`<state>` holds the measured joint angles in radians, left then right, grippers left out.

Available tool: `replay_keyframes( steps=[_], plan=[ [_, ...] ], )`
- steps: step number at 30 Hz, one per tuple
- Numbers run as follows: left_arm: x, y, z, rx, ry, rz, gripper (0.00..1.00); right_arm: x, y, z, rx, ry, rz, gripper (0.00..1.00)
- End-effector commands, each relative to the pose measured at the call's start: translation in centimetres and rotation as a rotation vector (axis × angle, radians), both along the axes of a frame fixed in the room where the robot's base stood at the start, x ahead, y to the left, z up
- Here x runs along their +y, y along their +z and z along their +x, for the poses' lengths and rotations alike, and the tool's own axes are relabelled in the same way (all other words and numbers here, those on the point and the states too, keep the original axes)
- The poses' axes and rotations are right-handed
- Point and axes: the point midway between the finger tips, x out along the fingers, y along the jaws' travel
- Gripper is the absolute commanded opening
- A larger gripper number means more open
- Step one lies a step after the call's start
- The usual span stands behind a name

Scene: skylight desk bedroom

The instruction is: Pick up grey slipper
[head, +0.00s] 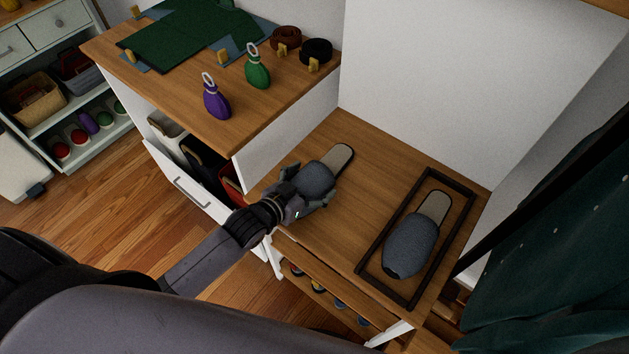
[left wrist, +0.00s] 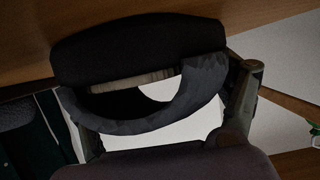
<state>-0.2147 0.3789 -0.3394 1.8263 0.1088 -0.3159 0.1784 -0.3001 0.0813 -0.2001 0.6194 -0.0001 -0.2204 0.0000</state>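Two grey slippers with pale insoles are on the wooden bench (head: 375,157). The left grey slipper (head: 320,178) points its heel toward the wall, and my left gripper (head: 312,194) is at its toe end. In the left wrist view, the grey slipper (left wrist: 150,117) spans the space between my two fingers. Whether the fingers press on it is unclear, and so is any lift off the bench. The other grey slipper (head: 410,246) lies inside a dark rectangular frame (head: 364,264) on the right. My right gripper is out of view.
A wooden-topped cabinet (head: 165,104) stands left of the bench, with purple (head: 216,103) and green (head: 258,72) tagged items on top and an open drawer below. White wall backs the bench. A dark green curtain (head: 560,230) hangs at right.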

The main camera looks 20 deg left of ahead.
Motion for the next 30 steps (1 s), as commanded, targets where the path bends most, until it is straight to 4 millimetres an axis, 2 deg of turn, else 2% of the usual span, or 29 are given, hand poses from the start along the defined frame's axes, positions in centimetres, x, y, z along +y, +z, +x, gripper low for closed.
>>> replay_keyframes(
  steps=[2,19,30],
  plan=[
    [0.02,0.0,-0.02,0.0,0.0,0.0,0.76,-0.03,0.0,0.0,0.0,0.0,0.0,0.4],
    [0.01,-0.01,-0.03,0.0,0.0,0.0,0.38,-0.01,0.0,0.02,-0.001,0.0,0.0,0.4],
    [-0.01,0.71,0.03,-0.003,0.0,-0.001,0.37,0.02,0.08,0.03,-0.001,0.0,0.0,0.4]
  ],
)
